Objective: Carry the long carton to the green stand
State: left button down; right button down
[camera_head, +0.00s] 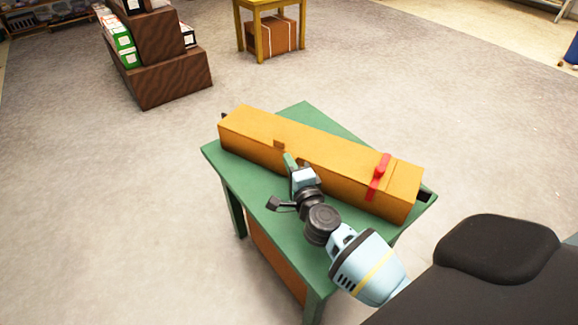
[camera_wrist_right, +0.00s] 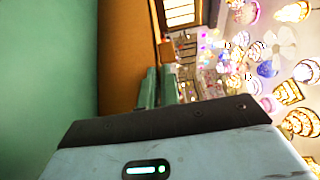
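The long carton (camera_head: 330,158) is orange-brown with a red strap (camera_head: 378,177) near its right end. It lies flat on the top of the green stand (camera_head: 262,196), running from upper left to lower right, its ends near the stand's edges. My right gripper (camera_head: 290,162) is at the middle of the carton's near side, low by the stand top. In the right wrist view the carton's side (camera_wrist_right: 128,60) is beside the green fingers (camera_wrist_right: 159,87). They are close together with nothing seen between them. Whether they touch the carton cannot be told. My left gripper is not in view.
A brown stepped shelf (camera_head: 165,65) with several boxes stands at the upper left. A yellow table (camera_head: 262,6) with a brown box (camera_head: 272,36) under it stands at the back. The grey floor (camera_head: 80,220) around the stand is clear to the left and right.

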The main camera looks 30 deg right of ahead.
jog(key=shift+r, duration=0.2)
jog(key=shift+f, duration=0.1)
jog(key=c, duration=2)
grip_release()
jog(key=shift+f, duration=0.15)
jog(key=o, duration=0.4)
